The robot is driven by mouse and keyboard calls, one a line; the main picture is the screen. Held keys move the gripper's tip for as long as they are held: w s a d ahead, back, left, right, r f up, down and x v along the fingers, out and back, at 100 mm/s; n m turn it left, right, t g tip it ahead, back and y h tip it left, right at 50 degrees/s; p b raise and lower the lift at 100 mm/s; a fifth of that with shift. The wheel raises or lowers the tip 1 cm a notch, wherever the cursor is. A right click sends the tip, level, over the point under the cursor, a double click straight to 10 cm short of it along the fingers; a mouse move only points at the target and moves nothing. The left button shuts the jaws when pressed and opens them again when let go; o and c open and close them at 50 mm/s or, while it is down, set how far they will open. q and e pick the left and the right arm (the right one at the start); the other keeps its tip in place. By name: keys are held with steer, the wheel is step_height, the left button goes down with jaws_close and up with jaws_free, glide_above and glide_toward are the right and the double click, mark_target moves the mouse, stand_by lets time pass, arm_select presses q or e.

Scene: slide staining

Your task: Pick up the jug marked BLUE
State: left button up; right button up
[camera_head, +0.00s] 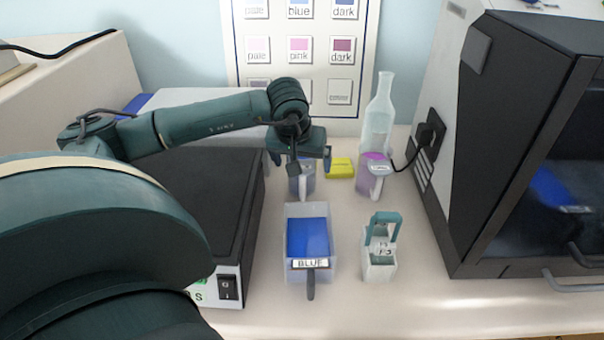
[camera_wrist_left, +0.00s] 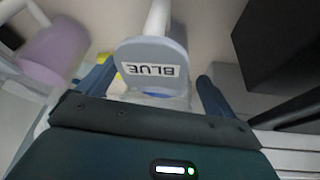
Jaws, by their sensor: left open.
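The jug marked BLUE (camera_head: 306,184) stands on the bench behind the blue staining tray, partly hidden by my left gripper. In the left wrist view, its grey-blue lid (camera_wrist_left: 152,50) carries a BLUE label, and a white handle rises from it. My left gripper (camera_head: 300,163) is open, one finger on each side of the jug. In the left wrist view, the fingers of my left gripper (camera_wrist_left: 153,88) flank the jug with visible gaps; I see no contact. My right gripper is in neither view.
A jug with purple contents (camera_head: 372,185) stands to the right, a yellow block (camera_head: 340,168) between. A clear bottle (camera_head: 379,118) is behind. In front are a tray labelled BLUE (camera_head: 294,212) and a rack with a teal handle (camera_head: 379,268). A black-topped device (camera_head: 210,190) is left.

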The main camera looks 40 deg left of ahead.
arm_select(q)
steer(key=shift+c, duration=0.2)
steer(key=c, duration=1.2)
steer(key=shift+r, duration=0.1)
steer(key=shift+c, duration=0.2)
